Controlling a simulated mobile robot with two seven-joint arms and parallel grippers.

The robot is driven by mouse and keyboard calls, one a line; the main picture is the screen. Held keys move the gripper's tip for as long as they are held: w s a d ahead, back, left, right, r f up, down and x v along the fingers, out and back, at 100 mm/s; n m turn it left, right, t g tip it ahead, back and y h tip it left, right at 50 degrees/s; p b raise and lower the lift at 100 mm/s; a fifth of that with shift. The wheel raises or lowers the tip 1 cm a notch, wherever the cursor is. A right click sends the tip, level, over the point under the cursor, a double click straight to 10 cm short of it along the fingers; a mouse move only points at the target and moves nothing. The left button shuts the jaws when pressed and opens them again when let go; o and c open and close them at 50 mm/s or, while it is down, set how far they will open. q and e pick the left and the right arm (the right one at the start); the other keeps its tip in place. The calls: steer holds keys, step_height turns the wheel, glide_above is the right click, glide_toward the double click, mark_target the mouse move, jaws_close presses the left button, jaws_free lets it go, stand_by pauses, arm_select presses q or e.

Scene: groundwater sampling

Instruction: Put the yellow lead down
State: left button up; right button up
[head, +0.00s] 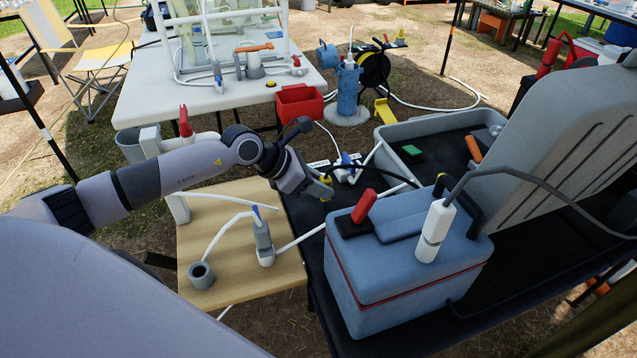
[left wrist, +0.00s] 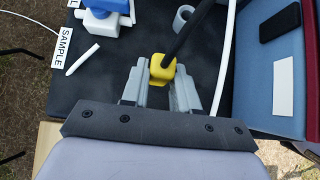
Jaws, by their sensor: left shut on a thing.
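The yellow lead (left wrist: 160,70) has a yellow end piece on a black cable, seen in the left wrist view. My left gripper (left wrist: 160,88) is shut on the yellow end, with one grey finger on each side. In the head view my left gripper (head: 318,188) is over the black table top, left of the blue cooler, and a bit of the yellow end (head: 326,181) shows at its tips. I cannot tell whether the yellow end touches the table top. The black cable runs up and away from it. My right gripper is not in view.
The blue cooler (head: 385,290) stands close on the right. Behind the gripper are a SAMPLE label (left wrist: 66,47), a white stick (left wrist: 82,59), a blue-and-white valve (left wrist: 105,15) and a grey ring (left wrist: 183,18). A wooden board (head: 225,285) is to the left.

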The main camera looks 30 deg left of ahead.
arm_select(q)
steer(key=shift+f, duration=0.2)
steer(key=o, duration=0.9)
steer(key=shift+o, duration=0.2)
steer(key=shift+r, duration=0.15)
steer(key=shift+r, duration=0.25)
steer(key=v, duration=1.2)
steer(key=shift+r, duration=0.3)
